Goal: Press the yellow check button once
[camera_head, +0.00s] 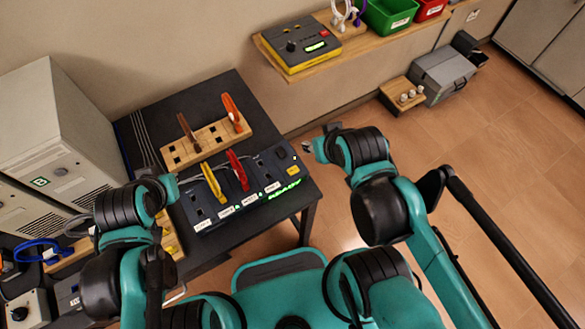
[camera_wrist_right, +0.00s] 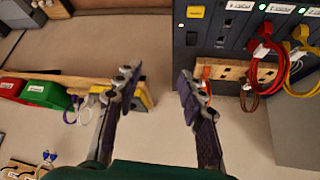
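The dark panel (camera_head: 240,213) stands on the black table, with a small yellow square (camera_head: 292,169), which looks like the check button, near its right end. The yellow square also shows at the top of the right wrist view (camera_wrist_right: 195,11). My right gripper (camera_head: 320,138) is just right of the panel, apart from it. In the right wrist view its two fingers (camera_wrist_right: 155,82) are spread with nothing between them. My left gripper (camera_head: 170,187) is at the panel's left end, and its fingers are too unclear to read.
Yellow (camera_head: 212,183) and red (camera_head: 237,170) plugs stand in the panel beside a lit green readout (camera_head: 284,189). Behind is a wooden socket board (camera_head: 206,143). A wall shelf (camera_head: 345,54) carries a yellow-and-grey device (camera_head: 299,47) and bins.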

